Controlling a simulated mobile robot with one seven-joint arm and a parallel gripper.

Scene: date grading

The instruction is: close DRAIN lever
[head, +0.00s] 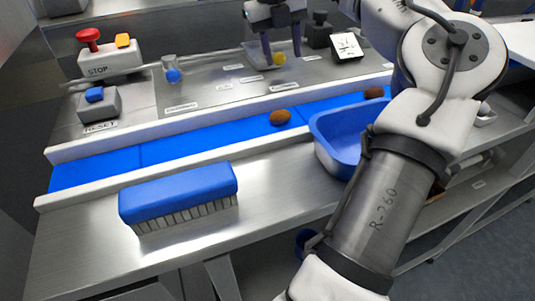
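Two ball-ended levers show on the steel control panel. One has a blue knob (173,75) hanging below a pale bracket at the left. The other has a yellow knob (279,58) by a clear housing in the middle. The small panel labels are too blurred for me to tell which lever is DRAIN. My gripper (283,59) points down at the yellow knob, with its two dark fingers apart and the knob showing between them. I cannot tell whether either finger touches it.
A red STOP button (88,36) and a blue RESET button (95,95) stand at the left. A blue conveyor belt (200,142) carries brown dates (280,117). In front are a blue brush (178,194) and a blue bin (338,150), partly hidden by my arm.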

